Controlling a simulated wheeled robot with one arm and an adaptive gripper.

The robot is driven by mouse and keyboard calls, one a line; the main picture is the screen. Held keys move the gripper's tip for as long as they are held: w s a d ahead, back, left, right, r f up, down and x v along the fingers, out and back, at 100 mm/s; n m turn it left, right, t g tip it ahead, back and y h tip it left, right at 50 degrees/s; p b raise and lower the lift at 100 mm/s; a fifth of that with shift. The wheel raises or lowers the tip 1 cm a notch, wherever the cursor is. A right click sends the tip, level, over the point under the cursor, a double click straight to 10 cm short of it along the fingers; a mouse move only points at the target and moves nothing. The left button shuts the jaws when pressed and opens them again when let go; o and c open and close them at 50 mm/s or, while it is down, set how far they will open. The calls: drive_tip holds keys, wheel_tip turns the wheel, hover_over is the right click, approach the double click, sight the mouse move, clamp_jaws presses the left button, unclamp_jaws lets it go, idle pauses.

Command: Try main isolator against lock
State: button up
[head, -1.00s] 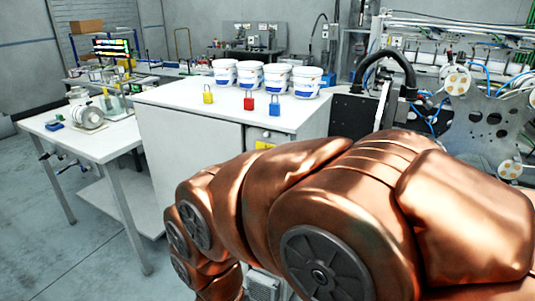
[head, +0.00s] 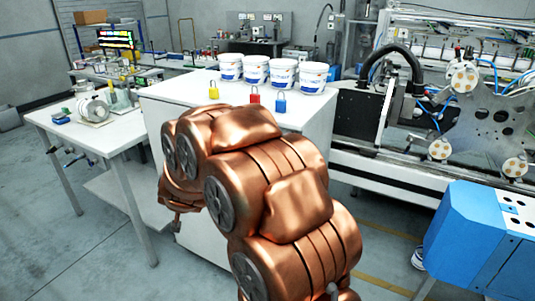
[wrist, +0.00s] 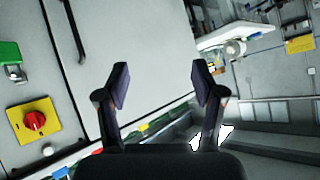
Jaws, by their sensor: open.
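The main isolator appears in the wrist view as a red rotary knob (wrist: 34,120) on a yellow plate, at the left on a pale grey panel. My gripper (wrist: 161,82) is open and empty, right of the isolator and apart from it. In the head view my arm covers the cabinet front, and the isolator does not show. A yellow padlock (head: 213,90), a red padlock (head: 255,96) and a blue padlock (head: 281,104) stand apart on the white cabinet top (head: 180,90). I cannot tell whether a lock is on the isolator.
Several white tubs (head: 284,74) stand behind the padlocks. A green fitting (wrist: 9,52) and a dark bar handle (wrist: 76,32) are on the panel near the isolator. A side table (head: 85,135) is at left, a blue machine (head: 470,240) at right. Floor is clear at lower left.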

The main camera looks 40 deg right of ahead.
drive_tip(key=shift+s+d+r+m+g+h+p, duration=0.1)
drive_tip(key=shift+s+d+m+g+h+p, duration=0.75)
drive_tip(key=shift+d+h, duration=2.9)
drive_tip(key=shift+s+d+r+m+g+h+p, duration=0.1)
drive_tip(key=shift+s+d+m+g+h+p, duration=0.9)
drive_tip(key=shift+d, duration=5.85)
drive_tip(key=shift+s+d+r+m+g+h+p, duration=0.15)
drive_tip(key=shift+s+d+m+g+h, duration=1)
drive_tip(key=shift+d, duration=4.15)
drive_tip(key=shift+w+m+t+h, duration=0.3)
drive_tip(key=shift+w+t+h, duration=0.2)
drive_tip(key=shift+w+h, duration=0.15)
drive_tip(key=shift+c, duration=0.4)
drive_tip(key=c, duration=1)
drive_tip(key=shift+c, duration=0.2)
